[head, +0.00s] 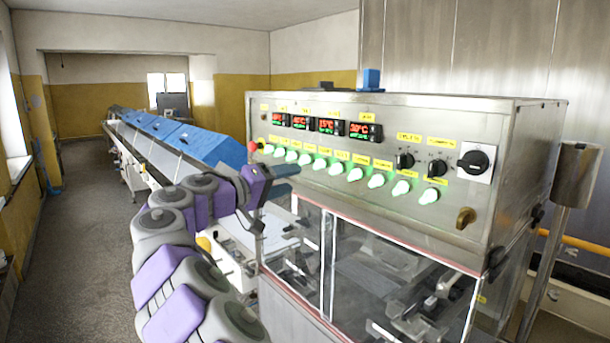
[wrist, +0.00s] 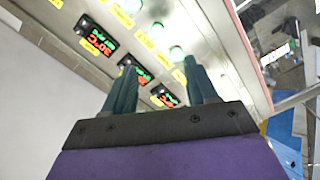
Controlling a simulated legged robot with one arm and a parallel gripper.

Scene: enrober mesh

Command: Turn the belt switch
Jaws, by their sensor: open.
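The control panel (head: 330,110) on the steel machine carries the switches. A row of green-lit knobs (head: 353,174) runs along it. Two black rotary knobs (head: 404,160) and a larger black switch on a white plate (head: 475,161) sit at its right. The yellow labels are too small to read, so I cannot tell which is the belt switch. My gripper (head: 291,178) is in front of the panel's left part, beside the lit knobs. In the wrist view my gripper (wrist: 163,82) has its two dark fingers apart with nothing between them, pointing toward the panel and green lights (wrist: 177,53).
Several red and green digital displays (head: 331,126) line the panel's upper left. A brown handle (head: 465,218) sticks out at lower right. Clear guards (head: 380,270) enclose the mechanism below. A conveyor with blue covers (head: 205,143) runs back at left. The floor at left is free.

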